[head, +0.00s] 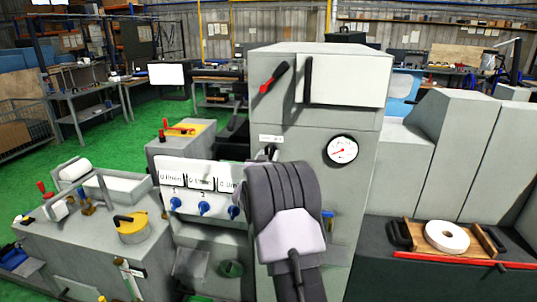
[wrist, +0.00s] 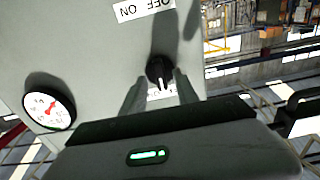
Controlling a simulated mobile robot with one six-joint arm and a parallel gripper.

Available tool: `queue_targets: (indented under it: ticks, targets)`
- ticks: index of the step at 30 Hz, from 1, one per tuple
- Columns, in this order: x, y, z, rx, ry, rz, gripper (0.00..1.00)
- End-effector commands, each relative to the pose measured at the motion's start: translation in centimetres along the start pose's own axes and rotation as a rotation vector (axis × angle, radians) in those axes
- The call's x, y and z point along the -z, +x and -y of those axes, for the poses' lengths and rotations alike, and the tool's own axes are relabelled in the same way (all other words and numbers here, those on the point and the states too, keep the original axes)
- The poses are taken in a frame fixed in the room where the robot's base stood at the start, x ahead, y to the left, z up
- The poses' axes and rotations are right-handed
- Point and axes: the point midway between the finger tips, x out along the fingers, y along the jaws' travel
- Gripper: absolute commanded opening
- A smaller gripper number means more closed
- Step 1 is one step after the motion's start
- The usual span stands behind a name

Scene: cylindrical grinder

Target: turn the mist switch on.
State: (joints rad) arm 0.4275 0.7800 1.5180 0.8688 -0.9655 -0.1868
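The mist switch appears to be the black rotary knob (wrist: 157,69) on the grey machine panel in the wrist view, which shows the panel upside down. A white mark on the knob points down in that picture. An OFF/ON label (wrist: 144,8) is at the top, and another small label is partly hidden between my fingers. My gripper (wrist: 160,82) faces the knob with its fingers apart, one on each side; I cannot tell whether they touch it. In the head view my wrist covers most of the switch; a small label plate (head: 270,138) shows above it.
A round gauge (head: 342,150) sits right of the switch. A red-handled lever (head: 274,77) is higher on the cabinet. Several blue knobs (head: 204,208) under white labels are at left. A wooden tray (head: 408,231) with a white wheel (head: 447,236) is at right.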

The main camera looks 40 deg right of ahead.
Motion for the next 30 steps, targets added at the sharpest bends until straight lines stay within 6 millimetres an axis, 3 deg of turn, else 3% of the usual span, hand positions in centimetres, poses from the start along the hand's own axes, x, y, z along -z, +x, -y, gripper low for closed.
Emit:
queue_targets:
  ticks: [10,16,30]
  targets:
    - [0.01,0.73,-0.01,0.0,-0.001,0.0,0.36]
    - [0.01,0.7,0.0,0.001,-0.001,0.0,0.0]
    - [-0.4,0.69,-0.02,0.001,0.064,-0.002,0.0]
